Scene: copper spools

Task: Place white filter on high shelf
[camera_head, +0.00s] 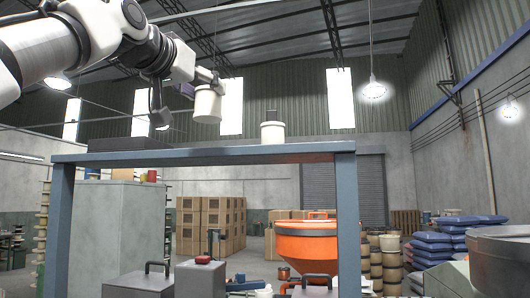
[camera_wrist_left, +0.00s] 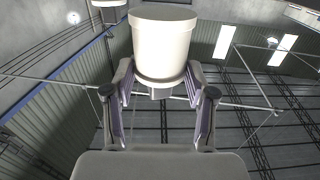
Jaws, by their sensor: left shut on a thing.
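A white cylindrical filter (camera_head: 207,106) is held up in the air above the blue-grey high shelf (camera_head: 220,154). My left gripper (camera_head: 208,82) is shut on it, with the arm coming in from the upper left. In the left wrist view the held white filter (camera_wrist_left: 162,45) sits between the two fingers of the left gripper (camera_wrist_left: 158,84). A second white filter (camera_head: 272,132) stands upright on the shelf, to the right of the held one and apart from it. My right gripper is not in view.
A dark flat object (camera_head: 128,144) lies on the shelf's left part. Below are an orange hopper (camera_head: 306,243), a grey-green cabinet (camera_head: 118,225) and stacked cardboard boxes (camera_head: 210,222). The shelf top between the dark object and the standing filter looks clear, as does its right end.

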